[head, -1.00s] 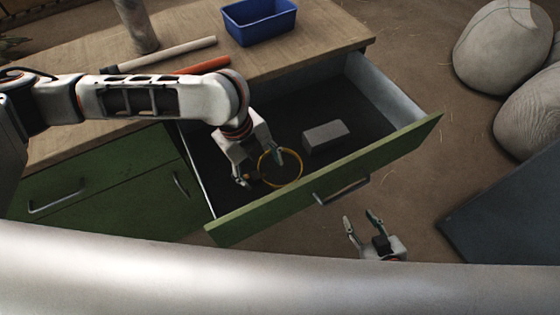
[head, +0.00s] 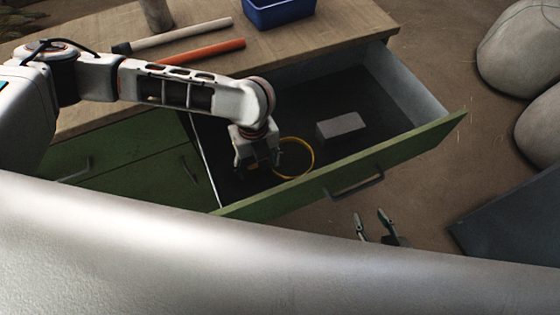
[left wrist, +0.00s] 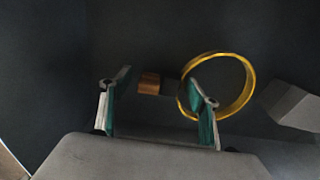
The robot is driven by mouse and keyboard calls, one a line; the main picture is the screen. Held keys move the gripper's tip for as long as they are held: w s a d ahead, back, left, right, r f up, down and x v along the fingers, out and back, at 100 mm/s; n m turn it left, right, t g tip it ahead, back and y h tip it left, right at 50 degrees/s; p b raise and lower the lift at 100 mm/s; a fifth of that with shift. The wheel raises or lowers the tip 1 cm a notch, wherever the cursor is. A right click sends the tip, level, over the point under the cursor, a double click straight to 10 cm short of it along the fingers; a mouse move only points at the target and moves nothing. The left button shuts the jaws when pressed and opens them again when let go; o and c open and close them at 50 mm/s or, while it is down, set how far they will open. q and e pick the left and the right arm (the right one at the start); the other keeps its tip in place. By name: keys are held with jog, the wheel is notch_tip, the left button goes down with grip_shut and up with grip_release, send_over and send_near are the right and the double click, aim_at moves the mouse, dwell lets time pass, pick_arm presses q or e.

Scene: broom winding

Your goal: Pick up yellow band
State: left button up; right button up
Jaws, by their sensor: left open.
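The yellow band (head: 313,157) is a thin ring in the open drawer. In the left wrist view the band (left wrist: 250,82) lies by the right finger, which overlaps its left part. I cannot tell whether they touch. My left gripper (head: 258,169) is over the drawer, just left of the band, pointing down. In the left wrist view its fingers (left wrist: 160,84) are apart, and the band is not between them. My right gripper (head: 370,216) is outside the drawer front, its fingers apart and empty; its lower part is hidden.
A small brown-ended object (left wrist: 149,83) shows between the left fingers. A grey block (head: 341,126) lies right of the band. The drawer front (head: 410,147) is a raised edge. An orange stick (head: 205,49), a pale stick (head: 185,34) and a blue bin (head: 280,12) are on the worktop.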

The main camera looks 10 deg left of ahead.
pick_arm(q)
jog(key=c, duration=1.2)
jog(key=shift+f, duration=0.1)
